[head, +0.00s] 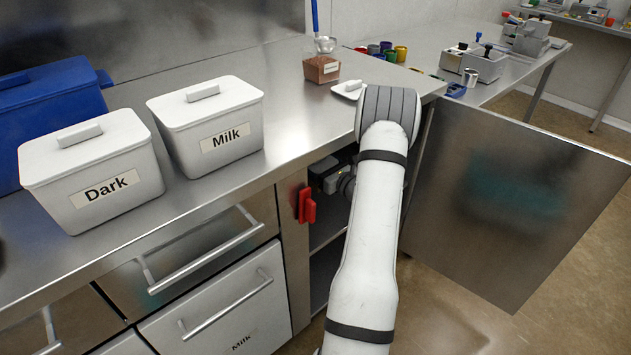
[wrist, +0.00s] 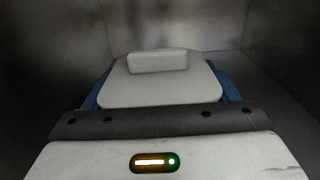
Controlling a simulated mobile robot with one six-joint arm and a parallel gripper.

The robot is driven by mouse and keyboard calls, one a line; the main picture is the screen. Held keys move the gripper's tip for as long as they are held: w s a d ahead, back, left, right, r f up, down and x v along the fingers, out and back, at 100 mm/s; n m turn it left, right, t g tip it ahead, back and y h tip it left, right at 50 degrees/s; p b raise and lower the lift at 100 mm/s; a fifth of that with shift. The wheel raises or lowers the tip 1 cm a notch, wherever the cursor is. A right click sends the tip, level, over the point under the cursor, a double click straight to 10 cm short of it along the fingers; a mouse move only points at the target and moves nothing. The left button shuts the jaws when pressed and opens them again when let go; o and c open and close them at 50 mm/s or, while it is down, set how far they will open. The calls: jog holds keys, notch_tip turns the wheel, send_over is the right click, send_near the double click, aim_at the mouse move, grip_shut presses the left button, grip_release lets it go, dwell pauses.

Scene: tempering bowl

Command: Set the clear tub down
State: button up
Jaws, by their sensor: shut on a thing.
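The clear tub shows in the wrist view as a pale lid (wrist: 160,82) with a raised block handle (wrist: 158,60) and narrow bluish edges at its sides. It is directly in front of my gripper (wrist: 160,122), which is shut on it. The fingertips and the tub's walls and base are hidden, so I cannot tell whether it touches a surface below. In the head view my gripper (head: 332,178) reaches into the open cupboard under the counter, and the tub is hidden there.
The cupboard door (head: 520,200) stands open to the right. A red piece (head: 306,204) is at the opening's left edge. White Dark (head: 95,175) and Milk (head: 210,125) tubs, and a small container of brown contents (head: 322,70), stand on the counter (head: 285,100). Dark cupboard walls enclose the gripper.

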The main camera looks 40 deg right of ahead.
jog(key=f, duration=0.3)
jog(key=f+b, duration=0.1)
jog(key=f, duration=0.1)
jog(key=f+b, duration=0.1)
jog(key=f, duration=0.2)
jog(key=shift+s+d+f, duration=0.15)
jog(key=shift+d+f, duration=0.15)
jog(key=shift+f, duration=0.05)
jog(key=shift+r, duration=0.1)
jog(key=o, duration=1.1)
jog(key=shift+s, duration=0.3)
jog(key=s, duration=0.3)
jog(key=s+p, duration=0.1)
jog(key=s, duration=0.3)
jog(key=s+d+p, duration=0.1)
jog(key=s, duration=0.3)
jog(key=shift+s, duration=0.25)
